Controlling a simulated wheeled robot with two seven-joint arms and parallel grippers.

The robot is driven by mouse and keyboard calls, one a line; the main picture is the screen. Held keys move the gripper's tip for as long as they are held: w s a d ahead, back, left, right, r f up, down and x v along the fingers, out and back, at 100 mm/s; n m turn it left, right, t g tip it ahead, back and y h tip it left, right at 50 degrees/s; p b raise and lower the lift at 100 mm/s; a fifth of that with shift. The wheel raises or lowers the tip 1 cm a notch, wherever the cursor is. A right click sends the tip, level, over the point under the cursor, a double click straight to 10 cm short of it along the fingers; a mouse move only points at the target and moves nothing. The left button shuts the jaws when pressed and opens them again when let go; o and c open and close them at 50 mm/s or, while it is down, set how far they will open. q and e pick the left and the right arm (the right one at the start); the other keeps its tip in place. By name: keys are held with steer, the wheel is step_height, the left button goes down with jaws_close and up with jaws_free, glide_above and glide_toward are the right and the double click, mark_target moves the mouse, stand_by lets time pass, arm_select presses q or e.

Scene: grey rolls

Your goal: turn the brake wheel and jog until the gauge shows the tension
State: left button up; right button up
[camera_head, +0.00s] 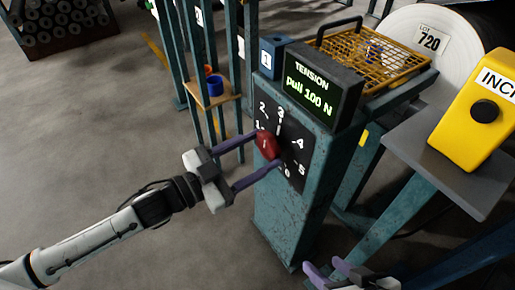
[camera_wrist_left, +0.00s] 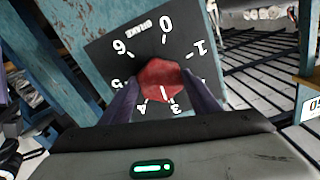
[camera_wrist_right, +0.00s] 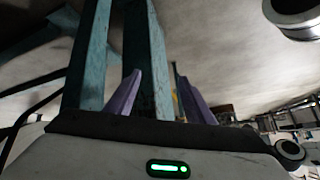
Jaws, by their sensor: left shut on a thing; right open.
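The brake wheel is a red knob (camera_head: 267,145) on a black dial plate (camera_head: 296,158) with white numbers, on the front of a worn teal post. My left gripper (camera_head: 268,149) is shut on it, one finger on each side; the knob also shows in the left wrist view (camera_wrist_left: 163,80). There its white mark points down, near the 3 and 4. The gauge (camera_head: 312,90) above reads "TENSION pull 100 N" in green and white. The yellow jog box (camera_head: 475,105), partly cut off, has a black button (camera_head: 484,111). My right gripper (camera_head: 325,272) is open and empty, low in front.
A large white roll (camera_head: 430,45) labelled 720 stands behind. A yellow wire basket (camera_head: 372,50) sits beside the gauge. A grey shelf (camera_head: 440,165) lies under the jog box. A small shelf with blue and red cups (camera_head: 215,85) is at the left.

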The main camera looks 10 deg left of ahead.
arm_select(q)
steer(key=shift+r+m, duration=0.15)
steer(key=shift+m, duration=0.25)
steer(key=m+p, duration=0.2)
steer(key=m, duration=0.1)
steer(key=shift+m+p, duration=0.65)
steer(key=shift+m, duration=1.05)
arm_select(e)
steer(key=shift+s+d+r+m+t+h, duration=0.2)
steer(key=shift+d+r+m+t+h, duration=0.1)
steer(key=shift+d+r+m+t, duration=0.5)
steer(key=shift+d+r, duration=0.15)
steer(key=shift+d, duration=0.1)
arm_select(q)
steer(key=o, duration=1.1)
steer(key=shift+c, duration=0.2)
steer(key=p+v, duration=0.1)
steer(key=v, duration=0.9)
steer(key=shift+a+p, duration=0.15)
steer(key=shift+p, duration=0.25)
arm_select(e)
steer(key=shift+s+d+r+t, duration=0.3)
steer(key=shift+d+r, duration=0.15)
steer(key=shift+d, duration=0.15)
